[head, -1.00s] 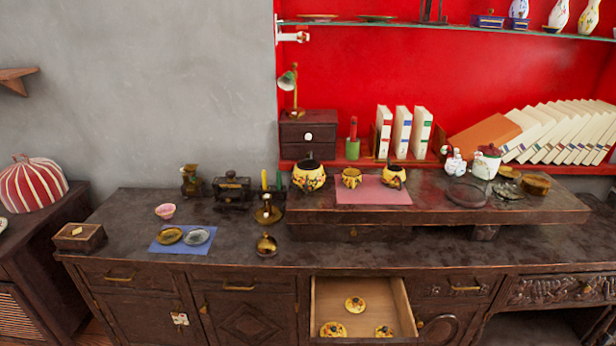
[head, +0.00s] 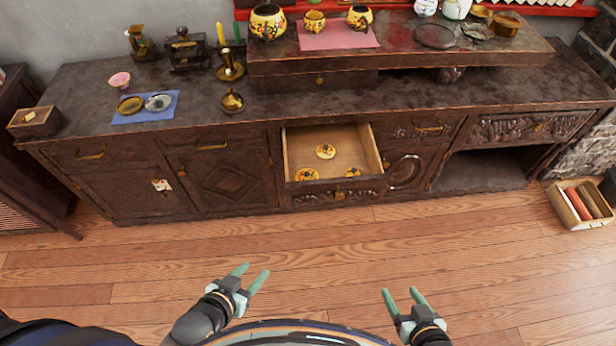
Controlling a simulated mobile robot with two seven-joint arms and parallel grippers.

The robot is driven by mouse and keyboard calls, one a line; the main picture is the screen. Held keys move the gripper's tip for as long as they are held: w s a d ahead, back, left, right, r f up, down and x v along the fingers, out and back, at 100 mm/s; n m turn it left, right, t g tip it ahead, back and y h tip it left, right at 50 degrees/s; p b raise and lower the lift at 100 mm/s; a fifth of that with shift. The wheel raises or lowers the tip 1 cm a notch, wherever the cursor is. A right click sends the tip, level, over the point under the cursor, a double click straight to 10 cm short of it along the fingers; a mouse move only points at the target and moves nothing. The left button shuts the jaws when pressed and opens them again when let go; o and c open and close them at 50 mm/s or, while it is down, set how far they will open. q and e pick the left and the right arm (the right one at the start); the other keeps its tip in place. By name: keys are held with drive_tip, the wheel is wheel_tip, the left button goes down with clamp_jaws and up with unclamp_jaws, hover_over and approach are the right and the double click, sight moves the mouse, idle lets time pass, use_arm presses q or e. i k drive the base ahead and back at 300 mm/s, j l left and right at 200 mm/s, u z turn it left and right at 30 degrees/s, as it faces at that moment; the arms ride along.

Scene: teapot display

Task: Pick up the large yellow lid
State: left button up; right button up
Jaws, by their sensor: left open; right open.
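Three yellow lids with dark knobs lie in the open drawer of the dark cabinet. One lid (head: 326,151) is towards the back, one lid (head: 307,175) is at the front left, and one lid (head: 353,172) is at the front right. The front left one looks the largest, though the drawer front partly hides both front lids. The drawer (head: 339,134) has pale wooden inner walls. My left gripper (head: 252,271) is open and empty over the floor, below and left of the drawer. My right gripper (head: 402,292) is open and empty, below and right of it.
Yellow teapots (head: 268,22) and a yellow pot (head: 314,21) stand on the raised shelf around a pink mat (head: 340,37). A blue mat (head: 170,107) with two small dishes lies on the cabinet top. The wooden floor (head: 330,240) before the drawer is clear.

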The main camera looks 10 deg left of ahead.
sight(304, 175)
drive_tip(key=i+j, duration=0.2)
drive_tip(key=j, duration=0.15)
drive_tip(key=i+j+z, duration=0.1)
drive_tip(key=j, duration=0.3)
drive_tip(key=i+j, duration=0.45)
drive_tip(key=j, duration=0.3)
drive_tip(key=i+z, duration=0.05)
